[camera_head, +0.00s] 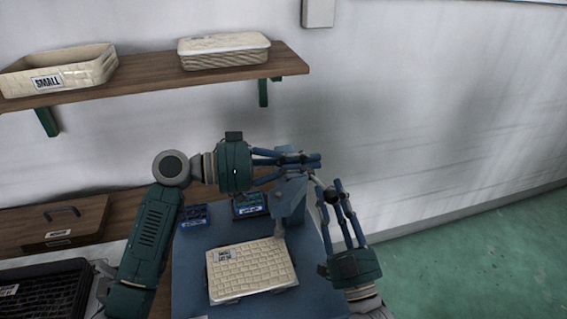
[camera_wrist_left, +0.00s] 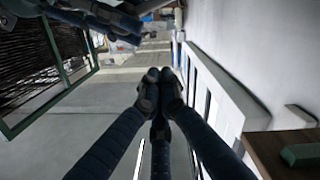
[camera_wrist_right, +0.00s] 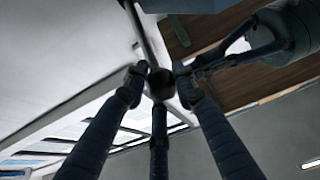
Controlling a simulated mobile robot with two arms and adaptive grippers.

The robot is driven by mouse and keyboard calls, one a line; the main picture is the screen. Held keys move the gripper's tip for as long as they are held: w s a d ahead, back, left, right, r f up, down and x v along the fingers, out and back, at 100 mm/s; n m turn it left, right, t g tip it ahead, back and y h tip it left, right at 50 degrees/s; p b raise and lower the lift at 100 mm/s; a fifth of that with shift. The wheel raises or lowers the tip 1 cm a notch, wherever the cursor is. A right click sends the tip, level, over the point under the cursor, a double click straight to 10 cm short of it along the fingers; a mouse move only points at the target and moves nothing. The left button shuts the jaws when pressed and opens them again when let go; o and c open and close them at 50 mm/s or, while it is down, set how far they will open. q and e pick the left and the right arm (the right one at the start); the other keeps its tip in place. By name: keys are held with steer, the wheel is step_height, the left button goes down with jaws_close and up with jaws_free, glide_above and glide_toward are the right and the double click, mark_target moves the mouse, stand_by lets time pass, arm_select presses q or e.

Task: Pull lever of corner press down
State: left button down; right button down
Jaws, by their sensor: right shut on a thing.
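The corner press (camera_head: 289,199) is a blue-grey block on the blue work table, partly hidden behind my left gripper. Its lever is a thin grey rod with a dark round knob at the end. In the right wrist view the lever rod (camera_wrist_right: 146,38) runs down from the top edge to the fingertips. My right gripper (camera_head: 328,190) points up at the right of the press and is shut on the lever's end; it also shows in the right wrist view (camera_wrist_right: 161,82). My left gripper (camera_head: 314,161) is shut and empty, crossing above the press; its fingertips meet in the left wrist view (camera_wrist_left: 160,78).
A cream woven tray panel (camera_head: 250,270) lies on the blue table (camera_head: 190,265). Small blue bins (camera_head: 194,216) stand behind it. A wooden shelf (camera_head: 150,72) with cream trays hangs on the wall. A black crate (camera_head: 45,292) is at the lower left. Green floor (camera_head: 490,265) is clear at right.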

steer(key=shift+a+r, duration=0.1)
arm_select(q)
steer(key=d+f, duration=0.1)
steer(key=s+d+f, duration=0.1)
steer(key=f, duration=0.1)
steer(key=shift+s+f, duration=0.15)
steer(key=shift+f, duration=0.15)
